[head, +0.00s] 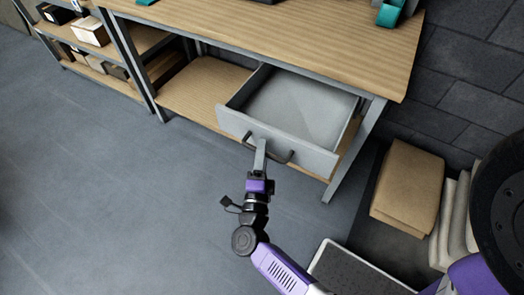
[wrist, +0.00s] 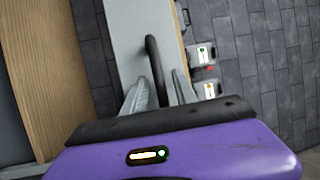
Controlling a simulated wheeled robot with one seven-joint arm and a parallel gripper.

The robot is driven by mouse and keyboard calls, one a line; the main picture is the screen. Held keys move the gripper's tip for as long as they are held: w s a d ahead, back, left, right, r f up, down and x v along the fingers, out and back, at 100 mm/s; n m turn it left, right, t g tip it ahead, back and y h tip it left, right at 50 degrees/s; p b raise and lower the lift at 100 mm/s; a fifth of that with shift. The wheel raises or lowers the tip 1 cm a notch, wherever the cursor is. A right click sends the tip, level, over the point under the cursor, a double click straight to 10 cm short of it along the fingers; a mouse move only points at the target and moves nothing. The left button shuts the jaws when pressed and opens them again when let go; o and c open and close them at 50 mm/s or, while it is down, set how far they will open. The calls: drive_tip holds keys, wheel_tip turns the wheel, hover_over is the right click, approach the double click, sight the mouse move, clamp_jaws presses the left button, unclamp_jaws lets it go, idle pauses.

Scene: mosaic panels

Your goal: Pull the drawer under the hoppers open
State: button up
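The grey drawer (head: 230,122) under the wooden bench top is pulled out, and its empty inside shows in the head view. A dark bar handle (head: 283,157) runs along its front. My gripper (head: 260,150) is at the left part of this handle. In the wrist view the handle (wrist: 154,62) passes between the two grey fingers of my gripper (wrist: 160,90), with a gap visible at the fingers, so they look open around it. The drawer front (wrist: 125,30) also shows there. The hoppers are not clearly seen; only teal parts (head: 390,13) show at the top edge.
The wooden bench top (head: 290,40) is above the drawer, with a lower shelf (head: 195,88) and a metal leg (head: 355,150) at right. A cardboard box (head: 407,185) and pale sacks (head: 455,220) stand at right. The floor (head: 110,200) at left is clear.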

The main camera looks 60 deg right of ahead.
drive_tip(key=b+v, duration=0.1)
drive_tip(key=v, duration=0.6)
drive_tip(key=shift+s+a, duration=0.2)
drive_tip(key=shift+a, duration=0.15)
drive_tip(key=shift+f, duration=0.1)
drive_tip(key=a+r+n+t+y+p, duration=0.1)
drive_tip(key=a+r+n+t+y, duration=0.8)
drive_tip(key=n, duration=0.5)
drive_tip(key=s+r+n+g+y+p, duration=0.1)
drive_tip(key=s+r+n+y, duration=0.3)
drive_tip(key=s+n, duration=0.4)
drive_tip(key=s+a+r+n+g+y+p, duration=0.1)
drive_tip(key=s+r+n+g+y+p, duration=0.1)
drive_tip(key=s+r+n+y, duration=0.2)
drive_tip(key=s+n, duration=0.3)
drive_tip(key=s, duration=0.2)
drive_tip(key=shift+s+a+n+y+p, duration=0.2)
drive_tip(key=shift+a+n+y+p, duration=0.05)
drive_tip(key=shift+n+y+p, duration=0.15)
drive_tip(key=shift+r, duration=0.2)
